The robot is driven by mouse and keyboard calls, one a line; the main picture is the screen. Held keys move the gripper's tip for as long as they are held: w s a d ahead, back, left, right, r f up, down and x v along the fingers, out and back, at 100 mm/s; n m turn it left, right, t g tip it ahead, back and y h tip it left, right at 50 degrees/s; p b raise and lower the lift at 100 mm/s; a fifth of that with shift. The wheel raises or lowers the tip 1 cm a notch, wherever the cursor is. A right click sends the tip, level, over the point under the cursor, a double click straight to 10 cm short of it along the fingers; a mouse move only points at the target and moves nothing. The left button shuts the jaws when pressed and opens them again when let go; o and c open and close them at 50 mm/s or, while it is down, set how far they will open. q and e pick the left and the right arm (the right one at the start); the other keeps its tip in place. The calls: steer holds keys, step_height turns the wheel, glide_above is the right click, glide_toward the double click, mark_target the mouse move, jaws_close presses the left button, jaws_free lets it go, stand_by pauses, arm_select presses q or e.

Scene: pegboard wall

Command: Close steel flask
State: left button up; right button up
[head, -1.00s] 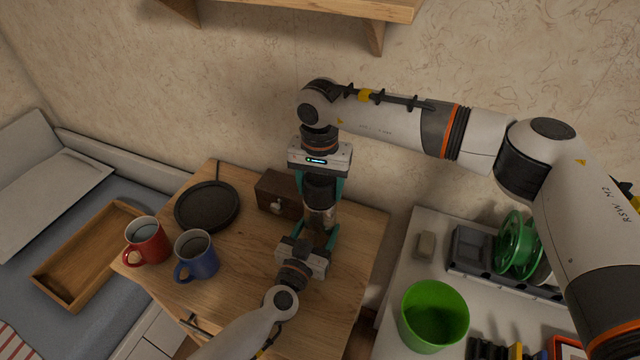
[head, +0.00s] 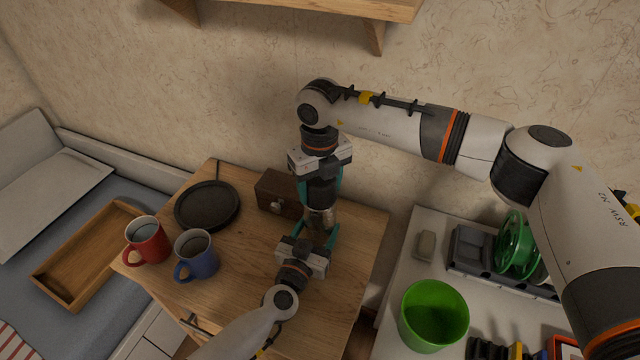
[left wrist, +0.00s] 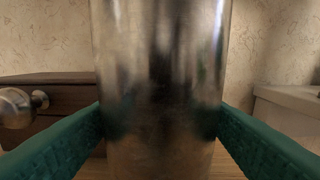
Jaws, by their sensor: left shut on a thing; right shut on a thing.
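The steel flask (head: 317,219) stands upright on the wooden bedside table, with a dark upper part (head: 321,192) that looks like its cap. My left gripper (head: 318,236) comes from the front and is shut on the flask's body. In the left wrist view the shiny flask (left wrist: 160,90) fills the middle between the two green fingers. My right gripper (head: 322,190) points down from above and is shut on the dark cap, its green fingers on either side. Whether the cap sits fully on the flask is hidden by the fingers.
A dark wooden box (head: 277,192) with a round knob stands just left of the flask. A black round plate (head: 207,206), a red mug (head: 147,241) and a blue mug (head: 196,256) are further left. A green bucket (head: 434,314) stands on the white surface at right.

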steer(key=m, duration=0.4)
steer(key=shift+m, duration=0.4)
steer(key=m, duration=0.5)
steer(key=shift+m, duration=0.3)
steer(key=o, duration=1.2)
step_height(320, 180, up, 8)
steer(key=shift+f, duration=0.25)
arm_select(q)
steer(key=o, duration=2)
steer(key=shift+c, duration=0.2)
